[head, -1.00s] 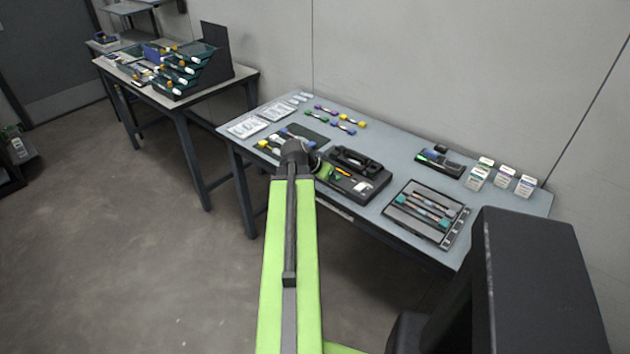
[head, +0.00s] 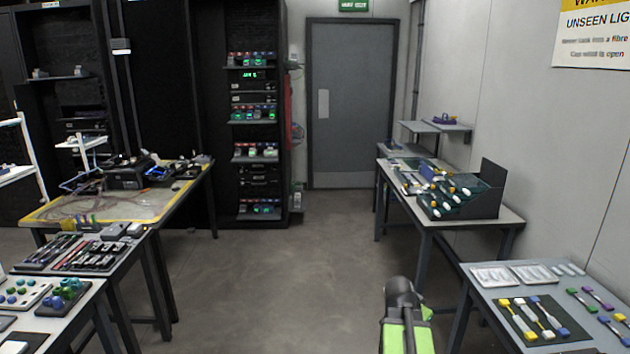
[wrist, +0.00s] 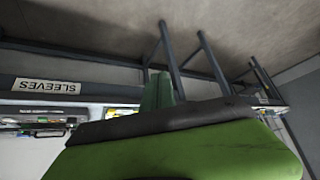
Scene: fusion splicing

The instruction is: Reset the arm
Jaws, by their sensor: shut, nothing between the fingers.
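My arm (head: 407,330), light green with a dark end joint, reaches forward at the bottom right of centre in the head view. It is over the open floor just left of the near right table (head: 482,300). My gripper (wrist: 157,95) shows green and dark in the wrist view, close to the lens. It is shut and holds nothing. The wrist view is upside down. A table edge with a "SLEEVES" label (wrist: 46,86) lies beyond the gripper at left, apart from it.
The near right table holds a dark mat (head: 575,327) with yellow and white tools. A farther right table (head: 507,217) bears a stepped rack (head: 462,197). Several workbenches stand on the left. The floor (head: 290,285) between is clear up to a grey door (head: 348,105).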

